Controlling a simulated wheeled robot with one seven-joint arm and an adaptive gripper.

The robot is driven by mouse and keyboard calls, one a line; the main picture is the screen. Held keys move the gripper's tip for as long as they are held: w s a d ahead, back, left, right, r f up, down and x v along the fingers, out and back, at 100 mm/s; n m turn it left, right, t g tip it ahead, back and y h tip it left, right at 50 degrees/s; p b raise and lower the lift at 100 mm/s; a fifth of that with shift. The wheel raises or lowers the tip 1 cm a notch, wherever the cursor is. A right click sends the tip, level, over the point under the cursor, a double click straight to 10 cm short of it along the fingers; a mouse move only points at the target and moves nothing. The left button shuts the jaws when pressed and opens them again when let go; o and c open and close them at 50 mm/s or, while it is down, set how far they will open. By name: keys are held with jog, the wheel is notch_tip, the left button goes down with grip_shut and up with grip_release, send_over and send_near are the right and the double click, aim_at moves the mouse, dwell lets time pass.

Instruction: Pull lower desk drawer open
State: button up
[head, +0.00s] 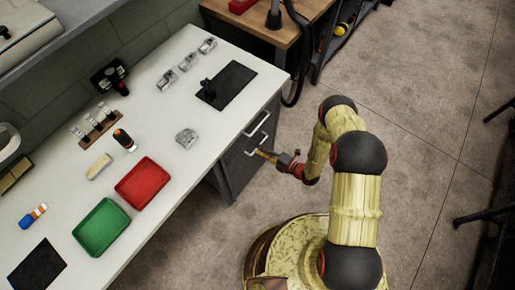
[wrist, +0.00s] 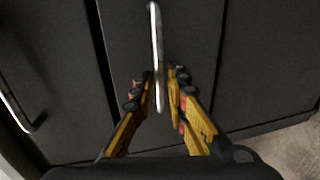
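The desk's dark drawer unit (head: 238,170) stands under the right end of the white top. The lower drawer handle (head: 252,152) is a light metal bar, partly hidden by my gripper (head: 265,154) in the head view. In the wrist view the lower drawer handle (wrist: 157,40) runs upright between the yellow and black fingers of my gripper (wrist: 160,75).
The upper drawer handle (head: 257,124) is just above, and shows at left in the wrist view (wrist: 20,112). The desk top (head: 155,135) holds a red tray (head: 143,183), a green tray (head: 101,228) and small parts. A wooden bench (head: 262,25) stands behind. The floor (head: 430,95) to the right is mostly clear.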

jog(key=shift+x, duration=1)
jog(key=shift+c, duration=1.2)
grip_shut()
